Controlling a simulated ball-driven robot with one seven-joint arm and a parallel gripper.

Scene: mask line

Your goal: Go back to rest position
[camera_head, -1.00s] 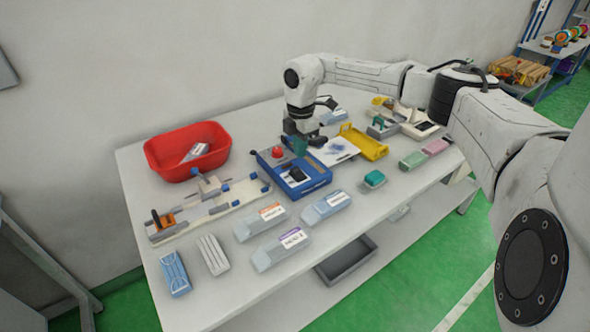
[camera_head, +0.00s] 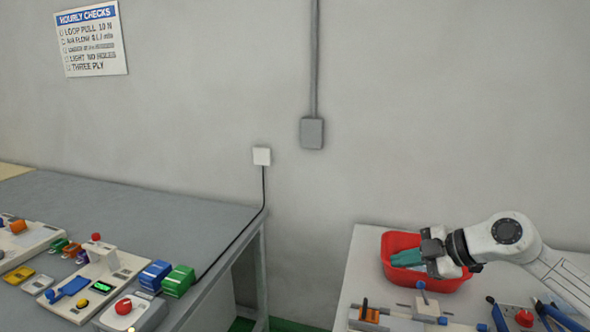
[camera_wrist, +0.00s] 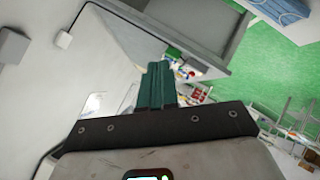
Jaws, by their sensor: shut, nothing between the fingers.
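My gripper (camera_head: 398,259) is at the right of the head view, with its teal fingers pointing left across the red bin (camera_head: 456,287). The fingers overlap the bin's opening in the picture, and I cannot tell how high above it they are. My arm comes in from the right. In the wrist view my gripper (camera_wrist: 160,68) shows its two teal fingers closed together with nothing between them. The bin's contents are mostly hidden behind my gripper.
The white table (camera_head: 361,257) holds a fixture with an orange clamp (camera_head: 369,314). A grey bench (camera_head: 120,197) with several small devices stands at left. A gap separates the two. A cable runs down from a wall socket (camera_head: 262,156) to the bench.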

